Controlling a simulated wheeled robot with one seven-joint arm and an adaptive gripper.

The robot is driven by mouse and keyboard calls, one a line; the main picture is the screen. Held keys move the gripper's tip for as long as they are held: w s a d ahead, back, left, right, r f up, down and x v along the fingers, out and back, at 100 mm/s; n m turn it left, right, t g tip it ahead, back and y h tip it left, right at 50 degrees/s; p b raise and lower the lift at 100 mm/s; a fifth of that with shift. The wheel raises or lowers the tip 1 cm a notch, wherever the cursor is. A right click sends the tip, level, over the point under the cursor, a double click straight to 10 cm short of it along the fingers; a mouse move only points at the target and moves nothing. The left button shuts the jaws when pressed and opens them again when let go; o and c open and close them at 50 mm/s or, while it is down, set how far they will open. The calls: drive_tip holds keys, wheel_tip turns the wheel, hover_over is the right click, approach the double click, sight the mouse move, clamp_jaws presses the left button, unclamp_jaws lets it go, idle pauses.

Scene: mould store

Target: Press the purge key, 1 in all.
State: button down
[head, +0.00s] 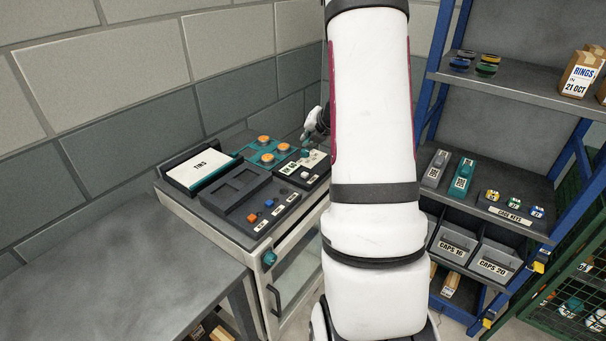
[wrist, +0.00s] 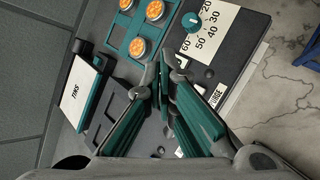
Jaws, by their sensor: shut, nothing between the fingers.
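The white label reading PURGE (wrist: 217,96) lies on the dark control panel in the wrist view, just right of my gripper's right finger. A small dark round spot (wrist: 210,73) shows above it; I cannot tell whether this is the purge key. The key may be partly hidden by the finger. My gripper (wrist: 168,72) is shut and empty, its teal fingertips over the panel to the left of the label. In the head view my gripper (head: 306,136) shows at the bench's back right, left of my arm, which hides part of the panel's right side.
A teal dial (wrist: 192,21) with a numbered scale sits by the label. A TINS box (head: 200,168) and a dark tray with small knobs (head: 268,203) stand left. A shelf rack (head: 480,200) stands right.

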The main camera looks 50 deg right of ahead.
drive_tip(key=b, duration=0.7)
hover_over(307, 173)
wheel_tip(307, 173, down, 7)
drive_tip(key=shift+f, duration=0.1)
drive_tip(key=shift+f+b, duration=0.5)
drive_tip(key=shift+f, duration=0.3)
drive_tip(key=shift+f, duration=0.1)
idle(0.4)
drive_tip(key=shift+f+b, duration=0.3)
drive_tip(key=shift+b, duration=0.05)
drive_tip(key=shift+f+b, duration=0.35)
drive_tip(key=shift+f, duration=0.1)
idle(0.7)
drive_tip(key=shift+r, duration=0.1)
drive_tip(key=shift+r+p, duration=0.8)
drive_tip(key=shift+p, duration=0.05)
drive_tip(key=shift+r, duration=0.1)
